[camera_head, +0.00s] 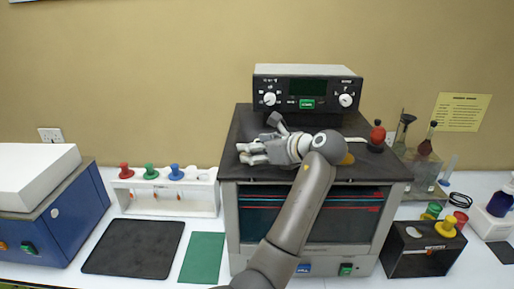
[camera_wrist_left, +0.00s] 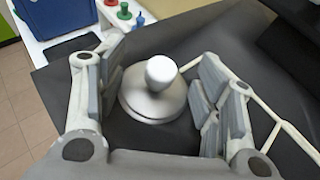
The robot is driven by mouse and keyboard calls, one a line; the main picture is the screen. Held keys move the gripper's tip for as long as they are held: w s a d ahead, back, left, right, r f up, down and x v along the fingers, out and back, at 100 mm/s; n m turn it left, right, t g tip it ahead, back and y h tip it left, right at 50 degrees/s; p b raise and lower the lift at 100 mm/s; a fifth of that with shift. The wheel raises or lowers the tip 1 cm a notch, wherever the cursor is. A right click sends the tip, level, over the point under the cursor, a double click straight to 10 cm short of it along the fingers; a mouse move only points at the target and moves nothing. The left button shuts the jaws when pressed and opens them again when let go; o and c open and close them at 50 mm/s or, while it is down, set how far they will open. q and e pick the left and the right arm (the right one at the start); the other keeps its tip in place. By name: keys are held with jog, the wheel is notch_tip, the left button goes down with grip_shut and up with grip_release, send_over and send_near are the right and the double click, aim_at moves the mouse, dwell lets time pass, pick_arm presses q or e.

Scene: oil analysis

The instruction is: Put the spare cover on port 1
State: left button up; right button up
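A silver round cover with a knob (camera_wrist_left: 160,72) sits on a black surface in the left wrist view. My left gripper (camera_wrist_left: 160,95) is open, with its fingers on either side of the cover and a gap on both sides. In the head view the left gripper (camera_head: 250,152) is low over the black top of the oven-like unit (camera_head: 240,130), pointing left. There I cannot clearly separate the cover from the fingers. A red-knobbed cover (camera_head: 378,135) stands at the right of that top. No port number is legible. The right gripper is not in view.
A control box (camera_head: 307,88) stands at the back of the unit. A white rack (camera_head: 200,200) with red, green and blue knobs is to the left, beside a blue machine (camera_head: 65,220). Glassware (camera_head: 424,160) and a black box (camera_head: 415,252) are to the right.

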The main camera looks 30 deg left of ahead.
pick_arm(q)
jog(key=o, duration=0.4)
notch_tip(320, 180, up, 5)
send_over(289, 176)
jog(key=shift+f, duration=0.2)
dwell(0.5)
